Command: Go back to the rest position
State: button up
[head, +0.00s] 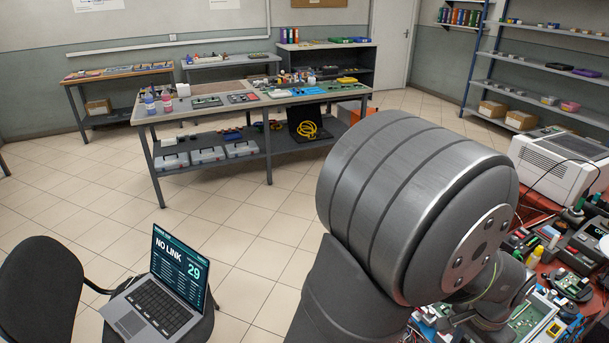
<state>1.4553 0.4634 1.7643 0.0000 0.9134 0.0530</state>
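My arm fills the middle right of the head view, with its large grey joint in front of the camera. My gripper cannot be made out; the arm's far end is hidden behind this joint. Below and right of the joint, smaller grey links of my arm show above a cluttered red bench (536,207). No coolant hose can be clearly made out on the visible part of that bench.
A laptop (160,290) sits on a black chair (40,290) at lower left. Open tiled floor separates them from a long workbench (150,118).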

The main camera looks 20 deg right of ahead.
jog(key=d, duration=0.1)
jog(key=s+d, duration=0.1)
jog(key=d, duration=0.1)
jog(key=s+d+r, duration=0.1)
jog(key=shift+d, duration=0.2)
jog(key=o, duration=1.3)
jog(key=shift+o, duration=0.5)
jog(key=w+a+r, duration=0.3)
jog(key=w, duration=0.2)
jog(key=shift+w+a, duration=0.3)
jog(key=w+a+r, duration=0.4)
jog(key=w+a, duration=0.3)
notch_tip(320, 180, down, 10)
jog(key=shift+s+a+m, duration=0.15)
jog(key=shift+a+m, duration=0.05)
jog(key=shift+m, duration=0.2)
